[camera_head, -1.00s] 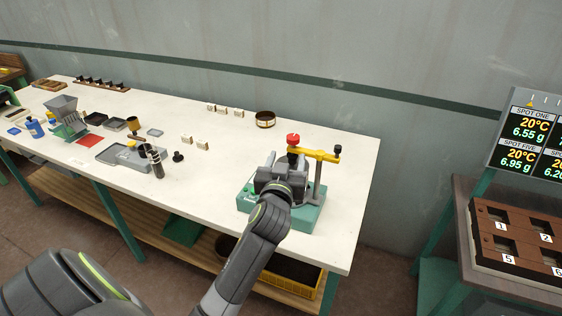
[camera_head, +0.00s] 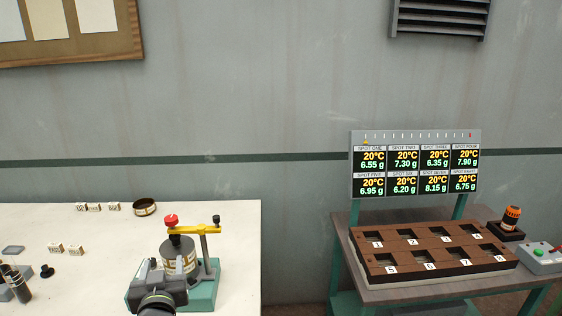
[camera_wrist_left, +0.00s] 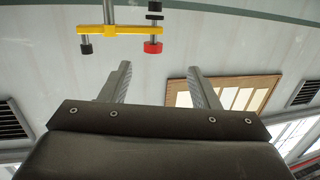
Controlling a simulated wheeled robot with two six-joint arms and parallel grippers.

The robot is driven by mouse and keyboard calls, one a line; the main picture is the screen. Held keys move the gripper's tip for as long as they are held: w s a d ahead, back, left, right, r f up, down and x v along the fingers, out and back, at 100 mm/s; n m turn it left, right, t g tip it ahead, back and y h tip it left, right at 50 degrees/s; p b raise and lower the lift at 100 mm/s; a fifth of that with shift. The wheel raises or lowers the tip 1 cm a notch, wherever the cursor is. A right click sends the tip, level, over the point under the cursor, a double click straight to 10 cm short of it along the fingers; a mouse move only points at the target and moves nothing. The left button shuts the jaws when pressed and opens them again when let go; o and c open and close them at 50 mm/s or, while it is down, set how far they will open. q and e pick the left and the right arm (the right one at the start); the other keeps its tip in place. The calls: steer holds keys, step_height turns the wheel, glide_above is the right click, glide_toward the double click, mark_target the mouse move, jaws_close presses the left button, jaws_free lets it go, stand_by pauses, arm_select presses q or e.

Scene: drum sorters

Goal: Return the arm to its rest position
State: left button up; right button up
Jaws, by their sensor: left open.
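My left gripper (camera_head: 147,272) is at the bottom of the head view, just in front of the green-based press (camera_head: 203,290) with a yellow arm and red knob. A grey and cream drum (camera_head: 181,258) stands on the press base under the red knob, behind the gripper. In the left wrist view my two fingers (camera_wrist_left: 158,85) stand apart with nothing between them. The yellow press arm (camera_wrist_left: 108,30) and its red knob show beyond the fingers, upside down. My right gripper is not in view.
The white table (camera_head: 110,230) holds small label blocks (camera_head: 75,249), a round brown ring (camera_head: 144,207) and a dark cylinder (camera_head: 15,284). A gap separates the tables.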

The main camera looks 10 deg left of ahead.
arm_select(q)
steer(key=s+a+f+g+h, duration=0.15)
steer(key=s+f+g, duration=0.45)
steer(key=s+f, duration=0.6)
steer(key=s+d+f+m+g+h, duration=0.1)
steer(key=s+f+m+g+h, duration=0.15)
steer(key=s, duration=0.75)
steer(key=s+d+f+m+g+h, duration=0.15)
steer(key=s+f+g, duration=0.25)
steer(key=s, duration=0.7)
step_height(320, 180, down, 27)
steer(key=a+g+b, duration=0.1)
steer(key=b, duration=0.1)
steer(key=s+d+f+g+b, duration=0.1)
steer(key=s+f, duration=1.4)
steer(key=f, duration=0.1)
steer(key=shift+f, duration=0.2)
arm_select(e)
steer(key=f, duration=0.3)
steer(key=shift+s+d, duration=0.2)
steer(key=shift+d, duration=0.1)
arm_select(q)
steer(key=shift+d, duration=0.1)
